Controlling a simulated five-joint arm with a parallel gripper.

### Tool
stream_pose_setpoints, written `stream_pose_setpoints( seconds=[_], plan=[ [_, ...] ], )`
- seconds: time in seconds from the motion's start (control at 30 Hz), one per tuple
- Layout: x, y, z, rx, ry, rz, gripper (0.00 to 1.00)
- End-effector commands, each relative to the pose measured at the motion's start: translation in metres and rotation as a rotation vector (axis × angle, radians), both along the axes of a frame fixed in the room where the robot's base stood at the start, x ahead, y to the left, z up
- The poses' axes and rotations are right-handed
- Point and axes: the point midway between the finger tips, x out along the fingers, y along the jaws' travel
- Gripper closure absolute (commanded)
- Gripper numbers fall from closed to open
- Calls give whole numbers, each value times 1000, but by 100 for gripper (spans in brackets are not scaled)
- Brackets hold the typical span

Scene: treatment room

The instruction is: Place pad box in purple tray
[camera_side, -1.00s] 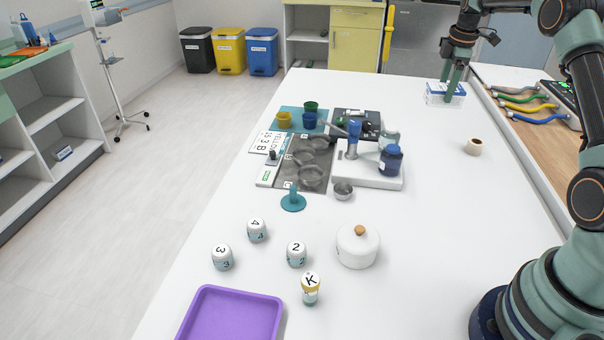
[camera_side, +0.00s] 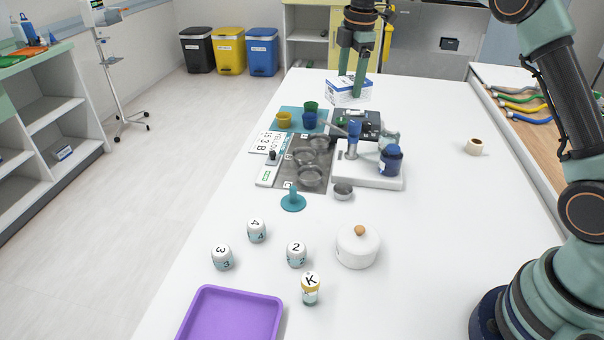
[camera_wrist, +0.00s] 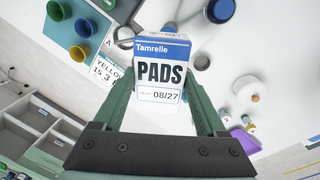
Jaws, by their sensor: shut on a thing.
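The pad box (camera_side: 346,92) is white and blue. In the wrist view the box (camera_wrist: 162,75) shows its label "PADS" between the fingers. My gripper (camera_side: 354,88) is shut on it and holds it above the far part of the table, behind the cups and equipment. The purple tray (camera_side: 233,318) lies empty at the near left of the table, far from my gripper and partly cut off by the picture's bottom edge. A small part of the tray (camera_wrist: 245,139) shows at the lower right of the wrist view.
Coloured cups (camera_side: 284,120), glass dishes (camera_side: 311,176) and a white stand with a blue jar (camera_side: 391,160) stand between my gripper and the tray. Nearer are a white lidded pot (camera_side: 357,248) and several labelled jars (camera_side: 296,254). The table's right side is mostly clear, with a tape roll (camera_side: 474,147).

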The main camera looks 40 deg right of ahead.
Motion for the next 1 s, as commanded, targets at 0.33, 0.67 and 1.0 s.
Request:
stream_pose_setpoints(
  seconds=[0.33,0.67,1.0],
  plan=[
    [-24,174,3,0,7,322,100],
    [-98,320,4,-3,17,629,100],
    [-209,431,4,-9,28,937,100]
  ],
)
